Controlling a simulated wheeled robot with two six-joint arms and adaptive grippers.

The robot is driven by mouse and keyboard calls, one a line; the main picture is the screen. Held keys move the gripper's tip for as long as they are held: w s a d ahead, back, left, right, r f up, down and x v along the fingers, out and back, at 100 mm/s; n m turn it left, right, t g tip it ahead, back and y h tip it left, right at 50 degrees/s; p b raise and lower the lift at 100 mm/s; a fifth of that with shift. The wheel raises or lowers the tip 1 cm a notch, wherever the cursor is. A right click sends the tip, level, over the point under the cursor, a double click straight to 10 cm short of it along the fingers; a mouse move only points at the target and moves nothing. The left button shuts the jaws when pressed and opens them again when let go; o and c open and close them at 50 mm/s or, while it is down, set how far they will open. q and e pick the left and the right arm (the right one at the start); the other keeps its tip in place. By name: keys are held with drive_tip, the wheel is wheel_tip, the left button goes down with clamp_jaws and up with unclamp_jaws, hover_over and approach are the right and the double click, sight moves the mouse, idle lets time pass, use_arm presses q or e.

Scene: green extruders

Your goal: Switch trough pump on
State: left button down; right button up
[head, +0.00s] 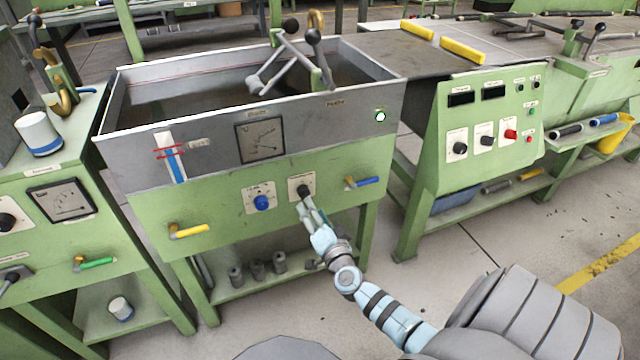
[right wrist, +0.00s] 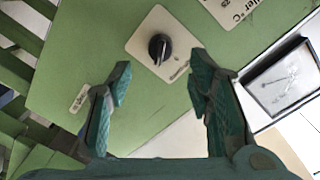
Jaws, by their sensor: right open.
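The trough (head: 250,100) is a grey metal basin on a green frame, with a dark interior. On its green front panel are a black rotary knob (head: 303,191) on a pale plate and a blue knob (head: 262,202) to its left. The black knob also shows in the right wrist view (right wrist: 159,48), in front of my fingers. My right gripper (head: 308,207) is at the black knob's plate. In the right wrist view my right gripper (right wrist: 160,80) is open, its fingers apart with nothing between them. I cannot read the knob's label. My left gripper is not in view.
A green lamp (head: 380,115) glows on the trough front. A blue-handled valve (head: 362,182) is just right of the knob, a yellow-handled one (head: 190,230) lower left. A gauge (head: 260,140) sits above. A control cabinet (head: 490,120) stands right. Open floor lies in front.

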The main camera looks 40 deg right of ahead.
drive_tip(key=v, duration=0.5)
drive_tip(key=shift+s+a, duration=0.1)
drive_tip(key=shift+s, duration=0.15)
